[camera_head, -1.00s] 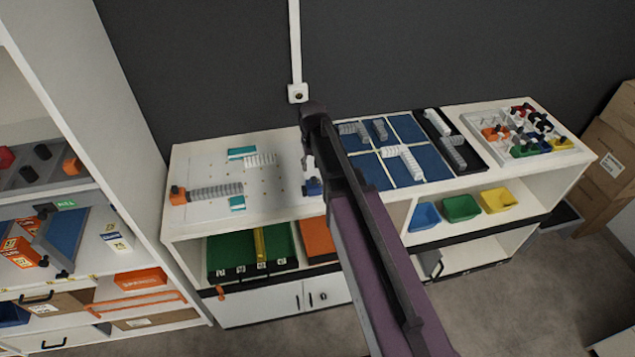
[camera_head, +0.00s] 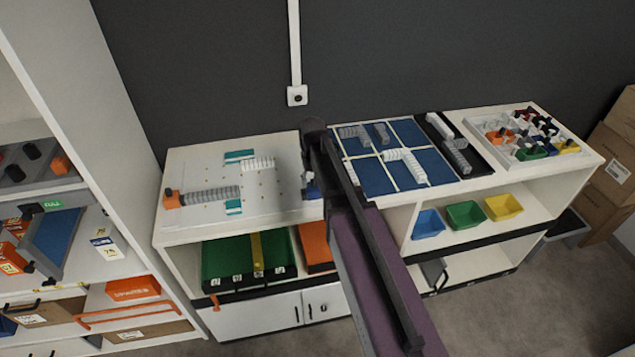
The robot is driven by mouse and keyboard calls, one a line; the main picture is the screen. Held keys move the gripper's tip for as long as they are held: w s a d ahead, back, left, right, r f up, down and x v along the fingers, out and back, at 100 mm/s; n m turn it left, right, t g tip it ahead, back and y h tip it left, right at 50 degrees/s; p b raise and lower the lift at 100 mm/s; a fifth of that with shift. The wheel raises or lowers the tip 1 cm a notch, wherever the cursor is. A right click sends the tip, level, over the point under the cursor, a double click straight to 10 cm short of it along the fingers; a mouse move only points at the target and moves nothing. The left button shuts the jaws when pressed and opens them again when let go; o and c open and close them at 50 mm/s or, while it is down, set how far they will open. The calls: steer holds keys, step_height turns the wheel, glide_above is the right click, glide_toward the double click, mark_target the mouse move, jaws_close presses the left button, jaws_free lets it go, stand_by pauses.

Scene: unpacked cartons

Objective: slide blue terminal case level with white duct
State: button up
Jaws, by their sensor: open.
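The likely white duct is a white ribbed piece (camera_head: 258,163) near the back of the board, to the left of the blue piece. My gripper (camera_head: 306,187) is mostly hidden beside my arm, close to the blue piece. It is open; whether it touches the blue piece cannot be told.
A grey ribbed piece (camera_head: 211,196) with an orange end lies front left on the board (camera_head: 280,205). Teal pieces (camera_head: 239,156) lie near it. A blue gridded panel (camera_head: 376,180) and a tray of coloured parts (camera_head: 490,121) stand right. A tall shelf (camera_head: 85,90) stands left.

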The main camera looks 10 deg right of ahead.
jaws_close()
steer(key=shift+d, duration=0.25)
steer(key=shift+w+a, duration=0.15)
steer(key=shift+a, duration=0.05)
steer(key=w, duration=1.7)
steer(key=shift+w, duration=0.4)
jaws_free()
steer(key=shift+a, duration=0.1)
